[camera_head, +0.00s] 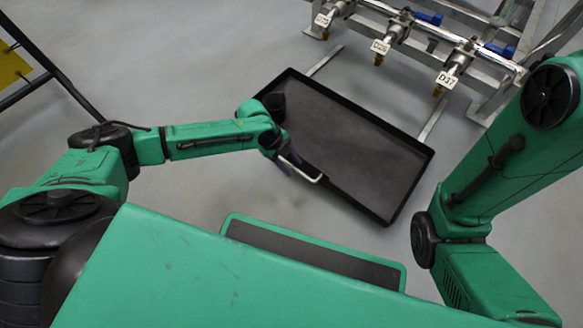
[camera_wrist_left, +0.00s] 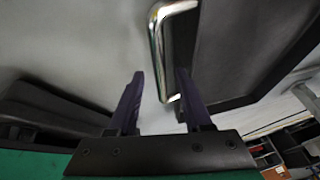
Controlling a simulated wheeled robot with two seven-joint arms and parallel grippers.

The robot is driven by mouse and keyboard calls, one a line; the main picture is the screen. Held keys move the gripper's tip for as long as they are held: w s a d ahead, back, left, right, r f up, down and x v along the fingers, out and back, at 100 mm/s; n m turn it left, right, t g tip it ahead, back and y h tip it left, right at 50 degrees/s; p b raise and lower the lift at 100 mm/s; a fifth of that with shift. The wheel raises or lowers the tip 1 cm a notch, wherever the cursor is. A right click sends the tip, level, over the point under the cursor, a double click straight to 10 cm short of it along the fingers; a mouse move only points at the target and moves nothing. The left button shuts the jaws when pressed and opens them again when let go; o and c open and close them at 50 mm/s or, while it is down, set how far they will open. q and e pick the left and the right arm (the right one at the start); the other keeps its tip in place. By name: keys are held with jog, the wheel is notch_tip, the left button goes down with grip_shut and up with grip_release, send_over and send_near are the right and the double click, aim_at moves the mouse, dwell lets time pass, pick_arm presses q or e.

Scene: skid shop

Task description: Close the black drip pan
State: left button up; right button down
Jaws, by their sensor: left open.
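The black drip pan (camera_head: 360,133) is a wide, shallow rectangular tray with a raised rim. It is pulled out from under the pipe frame on two metal rails and looks empty. A shiny bar handle (camera_head: 312,175) is on its near side; the handle shows large in the left wrist view (camera_wrist_left: 158,50). My left gripper (camera_head: 288,168) is at the handle. In the left wrist view its two fingers (camera_wrist_left: 160,82) are apart, with the handle's lower end appearing between them. Whether they touch it I cannot tell. My right arm shows at the right, but its gripper is outside the picture.
The pipe frame (camera_head: 482,66) stands behind the pan, with several tagged valves (camera_head: 447,79) above its far side. A dark rail (camera_head: 55,72) with a yellow panel (camera_head: 10,68) is at the far left. Grey floor (camera_head: 190,60) is clear left of the pan.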

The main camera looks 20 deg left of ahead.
pick_arm(q)
jog(key=shift+d, duration=0.1)
grip_shut()
jog(key=shift+f, duration=0.1)
dwell(1.3)
